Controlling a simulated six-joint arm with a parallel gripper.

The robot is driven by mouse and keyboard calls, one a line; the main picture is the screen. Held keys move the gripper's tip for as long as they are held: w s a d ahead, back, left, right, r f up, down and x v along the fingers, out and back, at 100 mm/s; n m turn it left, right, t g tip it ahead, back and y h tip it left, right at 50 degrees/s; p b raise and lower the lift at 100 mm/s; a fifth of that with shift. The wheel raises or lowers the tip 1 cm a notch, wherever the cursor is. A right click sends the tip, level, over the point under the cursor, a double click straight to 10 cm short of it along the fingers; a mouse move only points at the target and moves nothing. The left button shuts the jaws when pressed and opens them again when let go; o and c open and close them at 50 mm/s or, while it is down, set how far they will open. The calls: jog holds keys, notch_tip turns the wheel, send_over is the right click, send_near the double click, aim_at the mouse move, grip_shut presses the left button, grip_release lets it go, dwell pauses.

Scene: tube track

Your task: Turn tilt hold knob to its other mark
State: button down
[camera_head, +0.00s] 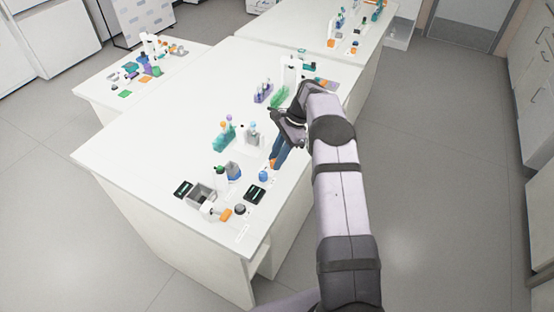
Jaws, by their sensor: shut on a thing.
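My gripper (275,160) reaches down over the right side of the near white table. Its long blue fingers are shut, with a small orange part (272,164) showing at their tips. The orange part is mostly covered by the fingers, and I cannot tell whether it is the tilt hold knob. No mark or pointer can be read at this size. A round blue piece (263,176) stands just in front of the fingertips, apart from them.
The near table (150,140) is clear on its left. A grey open box (201,194), a white device with an orange part (226,214) and a dark pad (255,193) stand at its front. A teal rack (223,138) is left of my gripper; a green item (280,96) lies behind.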

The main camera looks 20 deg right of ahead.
jog(key=shift+w+n+g, duration=0.1)
jog(key=shift+n+g, duration=0.3)
jog(key=shift+n, duration=0.8)
jog(key=shift+n+g, duration=0.3)
jog(key=shift+n, duration=0.3)
jog(key=c, duration=1.5)
grip_release()
jog(key=shift+r+h, duration=0.1)
jog(key=shift+h, duration=0.2)
jog(key=shift+r+b, duration=0.5)
jog(key=shift+r, duration=0.1)
notch_tip(320, 180, up, 9)
jog(key=p, duration=0.6)
jog(key=shift+f, duration=0.15)
